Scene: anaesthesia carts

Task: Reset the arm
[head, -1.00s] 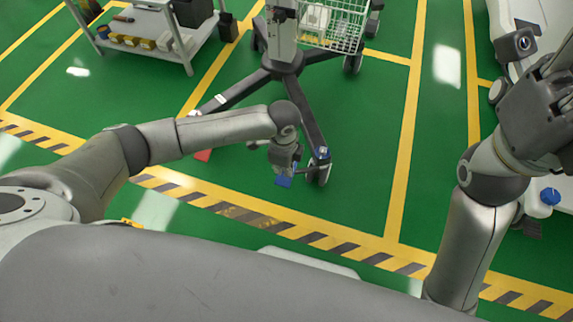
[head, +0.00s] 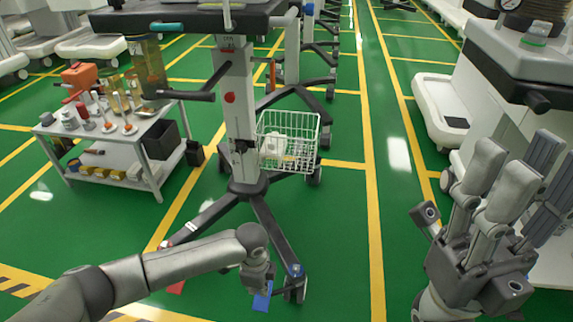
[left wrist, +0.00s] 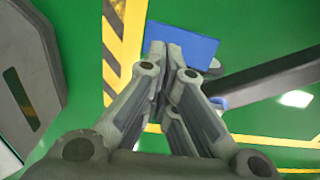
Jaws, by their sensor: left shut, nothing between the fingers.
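My left arm reaches in from the left in the head view, with its gripper (head: 258,282) low over the green floor beside a leg of the wheeled stand (head: 240,130). In the left wrist view the left gripper's fingers (left wrist: 172,60) are together with nothing between them. A flat blue piece (left wrist: 190,42) shows just past the fingertips, and also below the gripper in the head view (head: 262,301). I cannot tell whether it touches them. My right gripper (head: 517,165) points up at the right, its fingers apart and empty.
A white cart (head: 110,150) with bottles and small boxes stands at the left. The stand carries a wire basket (head: 290,140) and has splayed legs with casters (head: 295,284). White machines (head: 540,60) stand at the right.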

